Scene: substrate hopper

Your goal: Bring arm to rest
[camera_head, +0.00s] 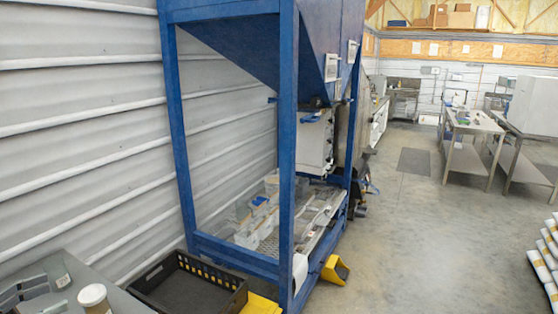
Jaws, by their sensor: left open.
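My left gripper (32,288) shows at the lower left corner, partly cut off by the picture edge. Its grey fingers are apart and nothing shows between them. It is over or beside a grey table top (75,270); I cannot tell whether it touches it. My right gripper is not in view. A tall blue-framed hopper (287,140) stands ahead, with a mesh floor at its base.
A pale round container (95,297) is right of the gripper. A black crate (235,300) sits in front of the hopper. Yellow objects lie near the frame, one on the floor (336,270). Rolls (545,260) stack at right. The middle floor is clear.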

